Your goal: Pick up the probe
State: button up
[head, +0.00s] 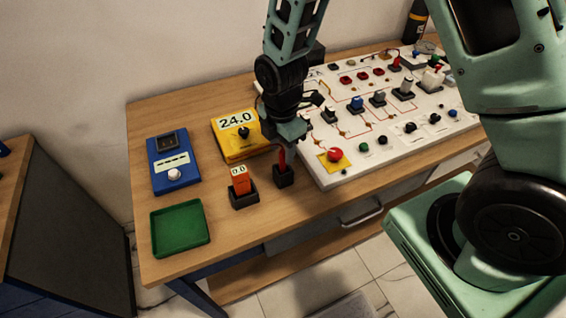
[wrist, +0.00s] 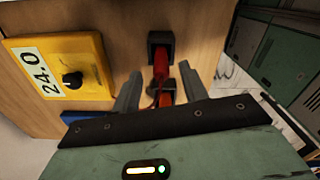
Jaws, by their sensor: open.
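The probe (head: 282,158) is a slim red piece standing in a small black holder (head: 284,177) near the front edge of the wooden bench. In the wrist view the red probe (wrist: 161,64) shows in its black holder, between and beyond the fingertips. My gripper (head: 288,130) is just above the probe in the head view, pointing down, and hides its upper end. In the wrist view my gripper (wrist: 160,75) is open, one grey finger on each side of the red piece. I cannot tell if either finger touches it.
An orange tester (head: 240,180) stands in a black holder close left of the probe. A yellow meter (head: 238,135) reading 24.0, a blue box (head: 173,162) and a green tray (head: 180,228) lie further left. The white circuit board (head: 385,125) fills the right side.

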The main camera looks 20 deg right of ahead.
aim_at(283, 160)
jog(key=shift+s+f+p, duration=0.1)
jog(key=shift+f+p, duration=0.7)
jog(key=shift+f, duration=1.5)
grip_shut()
